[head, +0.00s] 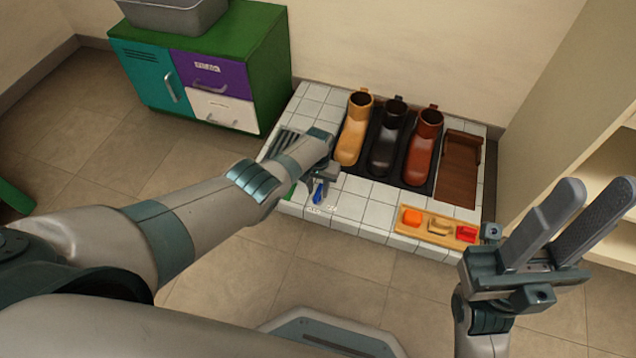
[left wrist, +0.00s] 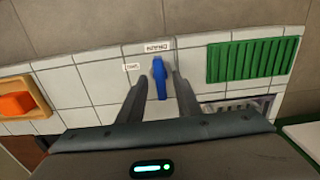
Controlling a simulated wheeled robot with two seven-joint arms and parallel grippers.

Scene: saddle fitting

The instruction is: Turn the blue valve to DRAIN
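The blue valve (head: 319,192) is on the front left of the white tiled platform. In the left wrist view its blue handle (left wrist: 160,80) lies between my left gripper's fingers, with a gap on each side. The handle's far end points to a small white label (left wrist: 157,47); a second white label (left wrist: 131,67) sits to its left. The lettering on both is too small to read surely. My left gripper (left wrist: 160,82) is open around the handle; it also shows in the head view (head: 322,184). My right gripper (head: 580,200) is open and empty at the right.
A green slatted grate (left wrist: 253,60) lies beside the valve. Several boots (head: 388,145) stand on a dark mat at the back. A wooden tray (head: 440,238) with small coloured items lies at the front right. A green cabinet (head: 265,75) stands at the back left.

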